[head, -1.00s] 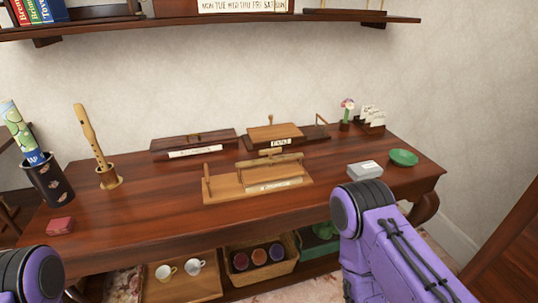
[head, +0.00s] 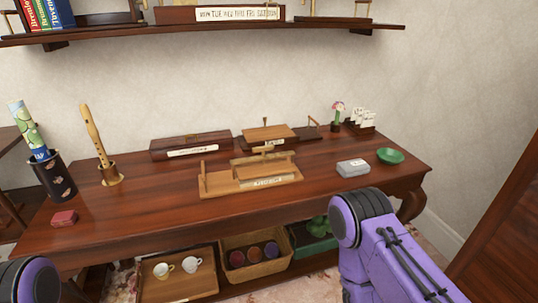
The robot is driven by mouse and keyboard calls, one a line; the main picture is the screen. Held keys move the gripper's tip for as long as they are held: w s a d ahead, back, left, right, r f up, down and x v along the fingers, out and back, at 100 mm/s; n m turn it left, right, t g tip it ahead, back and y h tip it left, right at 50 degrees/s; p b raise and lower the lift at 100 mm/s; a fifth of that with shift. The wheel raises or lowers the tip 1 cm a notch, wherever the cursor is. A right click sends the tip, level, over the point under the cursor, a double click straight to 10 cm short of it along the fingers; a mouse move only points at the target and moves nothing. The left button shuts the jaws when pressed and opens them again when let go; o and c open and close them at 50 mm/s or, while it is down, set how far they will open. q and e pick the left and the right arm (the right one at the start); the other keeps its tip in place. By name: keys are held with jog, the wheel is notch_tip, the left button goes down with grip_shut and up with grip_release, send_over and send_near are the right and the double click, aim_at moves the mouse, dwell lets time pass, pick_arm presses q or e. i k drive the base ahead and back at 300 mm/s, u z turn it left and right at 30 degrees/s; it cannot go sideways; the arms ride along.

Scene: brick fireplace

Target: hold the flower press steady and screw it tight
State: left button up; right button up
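A light wooden device (head: 215,186) stands on the front middle of the table. It has a flat base, a raised bar with a small handle, and a pale label too small to read. Behind it is a second wooden device (head: 272,133) with a board, an upright pin and a pale label. I cannot tell for certain which one is the flower press. Neither of my grippers is in view; only purple and black arm parts show at the lower left and lower right, well apart from both devices.
The dark wooden table (head: 130,208) also holds a long dark box (head: 190,143), a recorder in a holder (head: 95,135), a red block (head: 64,218), a grey box (head: 353,167) and a green dish (head: 390,156). A wall shelf (head: 100,33) hangs above. The front right tabletop is clear.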

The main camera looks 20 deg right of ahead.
aim_at(269, 147)
jog(key=z, duration=0.75)
jog(key=i, duration=0.95)
jog(key=u, duration=0.4)
